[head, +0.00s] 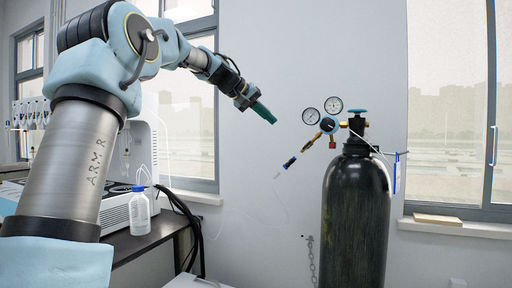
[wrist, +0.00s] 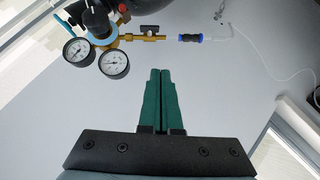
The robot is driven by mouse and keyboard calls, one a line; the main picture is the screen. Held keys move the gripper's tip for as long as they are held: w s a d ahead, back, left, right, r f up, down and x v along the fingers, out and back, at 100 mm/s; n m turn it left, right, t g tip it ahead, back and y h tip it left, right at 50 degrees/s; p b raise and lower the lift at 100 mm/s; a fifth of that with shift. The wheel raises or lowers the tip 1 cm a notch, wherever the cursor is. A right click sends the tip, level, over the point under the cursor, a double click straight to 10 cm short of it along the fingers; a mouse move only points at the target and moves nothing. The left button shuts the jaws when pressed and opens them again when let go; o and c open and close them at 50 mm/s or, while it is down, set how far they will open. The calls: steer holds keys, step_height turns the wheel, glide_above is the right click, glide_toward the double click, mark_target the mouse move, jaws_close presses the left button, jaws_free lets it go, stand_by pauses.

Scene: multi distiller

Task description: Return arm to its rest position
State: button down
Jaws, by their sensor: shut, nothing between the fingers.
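My gripper (head: 264,112) has green fingers and is held in the air, left of the gas cylinder in the head view. In the wrist view my gripper (wrist: 160,75) has its two fingers together with nothing between them. My arm reaches up from the left and bends down toward the right. The black gas cylinder (head: 355,215) stands upright at the right, with a brass regulator (head: 328,125) and two round gauges. The gauges (wrist: 95,55) also show in the wrist view. My gripper is apart from them.
A blue-and-black connector (head: 289,162) with a thin clear tube hangs off the regulator's left side. A bench (head: 150,238) at the left bears a white machine (head: 115,212) and a blue-capped bottle (head: 139,212). A chain (head: 311,260) hangs beside the cylinder. Open air lies around the gripper.

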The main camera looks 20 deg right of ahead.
steer(key=s+a+f+n+y, duration=0.1)
steer(key=s+a+f+y, duration=0.15)
steer(key=a+f, duration=0.7)
steer(key=s+a+f+n+y, duration=0.15)
steer(key=a+f+y, duration=0.35)
steer(key=f, duration=0.8)
steer(key=s+a+f+g+y, duration=0.1)
steer(key=s+a+f, duration=0.7)
steer(key=s+a, duration=0.2)
steer(key=s+a+f+g+y, duration=0.1)
steer(key=s+a+f+y, duration=0.1)
steer(key=s+a+f, duration=0.7)
steer(key=shift+s+a+f+n, duration=0.15)
steer(key=shift+s+a+n, duration=0.3)
steer(key=shift+s+a, duration=0.65)
steer(key=shift+s+d, duration=0.1)
steer(key=shift+d, duration=0.15)
